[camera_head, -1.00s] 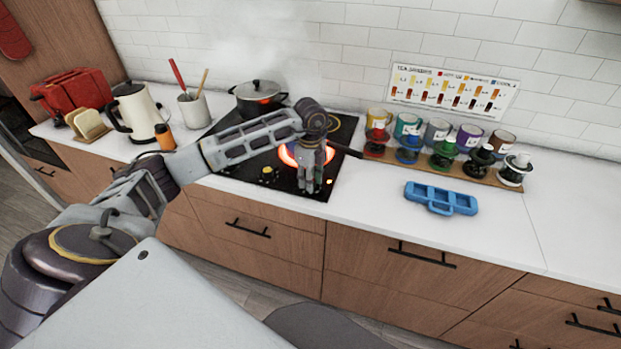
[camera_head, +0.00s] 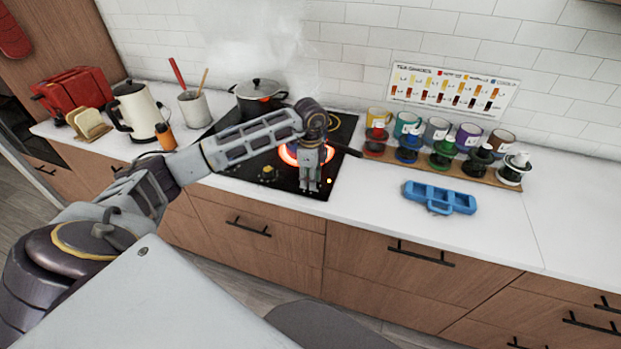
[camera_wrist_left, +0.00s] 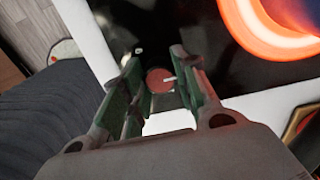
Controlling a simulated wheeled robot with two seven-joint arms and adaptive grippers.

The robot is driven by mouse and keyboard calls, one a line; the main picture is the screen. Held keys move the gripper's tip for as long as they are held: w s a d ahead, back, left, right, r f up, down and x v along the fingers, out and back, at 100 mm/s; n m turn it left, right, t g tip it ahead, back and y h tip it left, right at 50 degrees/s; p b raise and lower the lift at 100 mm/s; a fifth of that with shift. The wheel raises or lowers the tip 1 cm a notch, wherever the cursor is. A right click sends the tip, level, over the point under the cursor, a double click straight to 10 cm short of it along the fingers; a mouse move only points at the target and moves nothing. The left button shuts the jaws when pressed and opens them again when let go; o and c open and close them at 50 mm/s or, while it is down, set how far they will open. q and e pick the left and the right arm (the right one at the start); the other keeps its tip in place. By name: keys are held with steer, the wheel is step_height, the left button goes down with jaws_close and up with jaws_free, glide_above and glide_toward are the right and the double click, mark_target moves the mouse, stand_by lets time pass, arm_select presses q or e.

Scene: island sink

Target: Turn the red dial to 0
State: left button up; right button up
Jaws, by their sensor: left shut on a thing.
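The red dial (camera_wrist_left: 158,80) shows in the left wrist view as a round red knob with a pale mark, on the black cooktop (camera_head: 232,168) near its front edge. My left gripper (camera_head: 309,188) points down over the front right of the cooktop. In the left wrist view its two green-padded fingers (camera_wrist_left: 158,53) stand on either side of the red dial, shut on it. In the head view the gripper hides the dial, so I cannot read its setting there. My right gripper is not in view.
A glowing burner (camera_head: 290,155) lies just behind the gripper. A lidded pot (camera_head: 259,92) steams at the back left. A yellow knob (camera_head: 268,171) sits to the left.

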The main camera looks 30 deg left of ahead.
arm_select(q)
steer(key=o, duration=1)
steer(key=shift+r, duration=6)
